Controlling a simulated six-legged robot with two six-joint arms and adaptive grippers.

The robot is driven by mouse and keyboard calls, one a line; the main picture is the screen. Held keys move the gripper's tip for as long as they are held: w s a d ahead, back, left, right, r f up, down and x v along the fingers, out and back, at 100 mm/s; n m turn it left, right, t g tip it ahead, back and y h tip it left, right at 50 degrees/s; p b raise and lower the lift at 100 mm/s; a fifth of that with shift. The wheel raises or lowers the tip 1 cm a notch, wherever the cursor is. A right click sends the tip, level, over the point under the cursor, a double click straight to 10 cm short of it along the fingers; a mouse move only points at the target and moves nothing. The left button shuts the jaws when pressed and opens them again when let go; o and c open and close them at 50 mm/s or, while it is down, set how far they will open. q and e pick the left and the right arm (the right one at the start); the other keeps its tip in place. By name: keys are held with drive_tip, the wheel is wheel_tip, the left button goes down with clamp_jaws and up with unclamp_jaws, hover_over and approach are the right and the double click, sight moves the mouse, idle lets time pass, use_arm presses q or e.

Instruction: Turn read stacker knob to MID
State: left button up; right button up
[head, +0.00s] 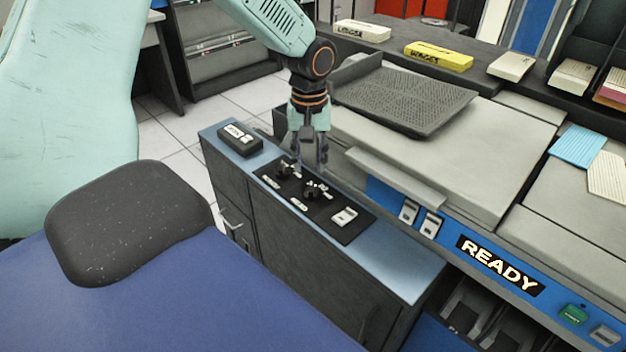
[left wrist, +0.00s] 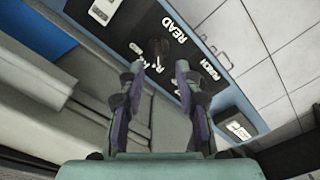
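The read stacker knob (head: 311,191) is a black knob on the dark control panel (head: 328,213) of the blue-topped cabinet. In the left wrist view the knob (left wrist: 158,47) stands beside the READ label (left wrist: 174,29), just beyond and between my fingertips. My left gripper (head: 309,163) points down over the panel. Its fingers (left wrist: 160,68) are apart with nothing between them, and they look clear of the knob. Which setting the knob points to is too small to tell. A second black knob (head: 285,168) sits nearer the cabinet's far end. My right gripper is not in view.
A black box (head: 239,139) with a white label sits at the cabinet's far end. A white switch (head: 344,216) is at the panel's near end. The grey card machine (head: 470,150) with a lit READY sign (head: 499,265) stands close on the right.

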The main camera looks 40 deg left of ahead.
sight(311, 189)
use_arm(q)
drive_tip(key=f, duration=0.1)
drive_tip(key=d+f, duration=0.1)
drive_tip(key=shift+s+f+b, duration=0.1)
drive_tip(key=shift+f+b, duration=0.25)
drive_tip(key=shift+b, duration=0.05)
drive_tip(key=f, duration=0.2)
drive_tip(key=a+f+b, duration=0.1)
drive_tip(key=f, duration=0.1)
drive_tip(key=shift+f, duration=0.15)
drive_tip(key=shift+d, duration=0.35)
drive_tip(key=shift+a+f, duration=0.1)
drive_tip(key=shift+a, duration=0.15)
drive_tip(key=c, duration=0.3)
drive_tip(key=shift+d, duration=0.1)
clamp_jaws()
